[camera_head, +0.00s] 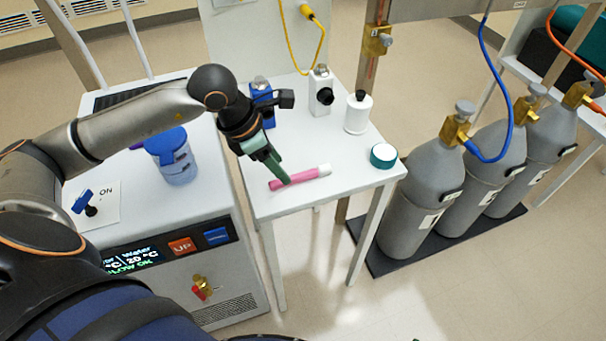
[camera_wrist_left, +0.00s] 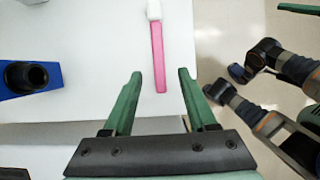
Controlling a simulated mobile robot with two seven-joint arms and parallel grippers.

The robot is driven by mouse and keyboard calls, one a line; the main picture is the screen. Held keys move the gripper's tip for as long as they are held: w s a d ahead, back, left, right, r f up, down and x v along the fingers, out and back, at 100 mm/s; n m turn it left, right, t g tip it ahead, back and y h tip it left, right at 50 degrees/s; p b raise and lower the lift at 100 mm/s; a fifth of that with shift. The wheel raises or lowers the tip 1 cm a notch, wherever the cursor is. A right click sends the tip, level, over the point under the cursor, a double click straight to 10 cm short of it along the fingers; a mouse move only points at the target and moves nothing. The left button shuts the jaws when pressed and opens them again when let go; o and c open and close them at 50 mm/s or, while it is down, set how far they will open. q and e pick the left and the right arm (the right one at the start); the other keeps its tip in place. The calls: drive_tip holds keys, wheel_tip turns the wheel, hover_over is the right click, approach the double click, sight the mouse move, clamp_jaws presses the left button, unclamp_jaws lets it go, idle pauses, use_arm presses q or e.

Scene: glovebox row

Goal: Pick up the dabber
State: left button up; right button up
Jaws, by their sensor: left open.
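The dabber is a pink stick with a white end (camera_head: 305,177), lying on the small white table (camera_head: 285,212) near its front edge. It also shows in the left wrist view (camera_wrist_left: 157,50), its white end pointing away. My left gripper (camera_head: 279,170) has green fingers and is open. In the head view its fingers come down at the dabber and hide a little of it. In the left wrist view the dabber's near pink end shows between the two fingertips (camera_wrist_left: 160,76). I cannot tell whether they touch it. A green piece at the top right there may be my right gripper (camera_wrist_left: 300,9).
Behind the dabber stand a blue block (camera_head: 262,108), a white block with a black knob (camera_head: 321,92) and a white bottle (camera_head: 357,112). A teal-and-white round container (camera_head: 383,156) sits to the right. A blue-lidded jug (camera_head: 172,157) stands left. Grey gas cylinders (camera_head: 415,195) stand beyond the table.

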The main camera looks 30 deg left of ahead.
sight(301, 177)
use_arm(q)
drive_tip(key=x, duration=0.4)
drive_tip(key=shift+a+f, duration=0.1)
drive_tip(key=shift+f, duration=0.1)
drive_tip(key=shift+c, duration=0.4)
clamp_jaws()
